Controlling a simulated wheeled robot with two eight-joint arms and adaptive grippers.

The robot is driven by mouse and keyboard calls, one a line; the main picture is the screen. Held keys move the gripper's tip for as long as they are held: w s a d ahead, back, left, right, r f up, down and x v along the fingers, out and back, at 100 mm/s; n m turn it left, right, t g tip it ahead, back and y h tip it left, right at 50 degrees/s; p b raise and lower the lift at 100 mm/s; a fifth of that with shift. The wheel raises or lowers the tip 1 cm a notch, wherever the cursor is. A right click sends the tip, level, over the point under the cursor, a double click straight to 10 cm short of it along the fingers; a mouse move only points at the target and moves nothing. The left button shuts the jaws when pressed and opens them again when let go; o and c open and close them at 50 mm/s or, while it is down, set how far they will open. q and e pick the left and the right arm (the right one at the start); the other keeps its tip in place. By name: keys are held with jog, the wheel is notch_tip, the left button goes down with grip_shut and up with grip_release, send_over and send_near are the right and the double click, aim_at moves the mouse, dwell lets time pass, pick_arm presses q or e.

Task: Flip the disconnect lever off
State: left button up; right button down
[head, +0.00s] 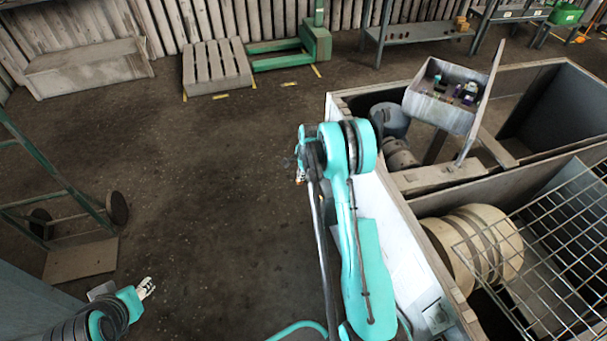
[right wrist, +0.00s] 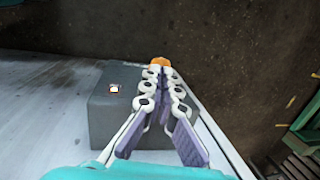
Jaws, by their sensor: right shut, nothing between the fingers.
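In the right wrist view a grey box (right wrist: 102,112) with a small label is mounted on a pale panel. An orange knob-like part (right wrist: 159,61), which looks like the lever's end, shows just beyond my fingertips; the rest of the lever is hidden. My right gripper (right wrist: 160,72) is shut and empty, its fingers over the box's right side. I cannot tell whether the tips touch the orange part. In the head view my right arm hides the box and most of this gripper. My left gripper (head: 147,288) is at the lower left, away from the housing; its finger gap is unclear.
The blower housing's pale wall (head: 383,215) stands right of my right arm. A hand truck (head: 55,190) stands left. The floor between is clear.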

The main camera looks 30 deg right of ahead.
pick_arm(q)
jog(key=shift+f+b, duration=0.3)
jog(key=shift+f, duration=0.1)
pick_arm(e)
notch_tip(320, 180, down, 16)
jog(key=a+g+h, duration=0.1)
jog(key=a+h, duration=0.2)
jog(key=h, duration=0.2)
jog(key=shift+w+f, duration=0.2)
jog(key=shift+w, duration=0.2)
jog(key=shift+d, duration=0.1)
